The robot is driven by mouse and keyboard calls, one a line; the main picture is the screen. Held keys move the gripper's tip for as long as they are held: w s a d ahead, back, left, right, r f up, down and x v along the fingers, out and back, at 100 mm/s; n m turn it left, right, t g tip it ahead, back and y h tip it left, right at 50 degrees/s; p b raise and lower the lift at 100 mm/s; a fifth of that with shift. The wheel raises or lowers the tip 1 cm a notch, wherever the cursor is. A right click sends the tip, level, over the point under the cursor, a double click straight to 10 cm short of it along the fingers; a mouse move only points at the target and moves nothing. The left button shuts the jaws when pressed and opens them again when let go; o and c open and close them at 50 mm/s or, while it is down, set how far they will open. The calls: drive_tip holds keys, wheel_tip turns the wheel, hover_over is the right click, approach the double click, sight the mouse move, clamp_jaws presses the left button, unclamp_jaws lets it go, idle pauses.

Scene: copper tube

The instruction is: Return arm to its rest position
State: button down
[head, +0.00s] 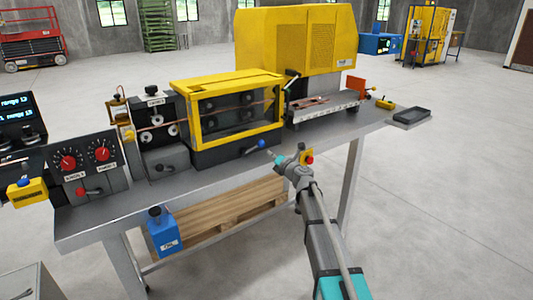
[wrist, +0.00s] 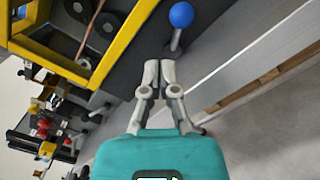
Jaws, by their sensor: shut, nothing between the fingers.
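My gripper (wrist: 159,72) is shut and empty in the wrist view, its two grey fingertips side by side. In the head view my gripper (head: 270,155) is at the front of the workbench (head: 218,176), near the blue ball knob (head: 261,144) of the yellow-framed machine (head: 192,102). In the wrist view the blue knob (wrist: 181,14) stands just beyond the fingertips, and a gap shows between them. My arm reaches in from the lower right of the head view.
A control panel (head: 88,165) with red dials stands on the bench's left. A wooden pallet (head: 225,212) lies below. A dark tray (head: 411,115) is at the bench's right end. The floor at right is clear.

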drive_tip(key=shift+s+d, duration=0.2)
drive_tip(key=shift+s, duration=0.05)
drive_tip(key=s+d+f+n+g+h+p, duration=0.15)
drive_tip(key=s+f+n+g, duration=0.3)
drive_tip(key=s+n, duration=0.65)
drive_tip(key=s+f+n+g+p, duration=0.2)
drive_tip(key=s+f+n+g, duration=0.25)
drive_tip(key=s+n, duration=0.55)
drive_tip(key=s+d+f+n+g+h+p, duration=0.1)
drive_tip(key=s+d+f+n+g+h, duration=0.1)
drive_tip(key=s+d+n, duration=0.5)
drive_tip(key=s+d+f+n+g+h+p, duration=0.1)
drive_tip(key=s+d+n+g+h, duration=0.3)
drive_tip(key=s+n, duration=0.6)
drive_tip(key=s+d+f+h, duration=0.1)
drive_tip(key=d+h, duration=0.1)
drive_tip(key=d, duration=0.1)
drive_tip(key=shift+s+f+n+h, duration=0.3)
drive_tip(key=shift+f+h, duration=0.05)
drive_tip(key=c, duration=1.3)
unclamp_jaws()
drive_tip(key=shift+c, duration=0.2)
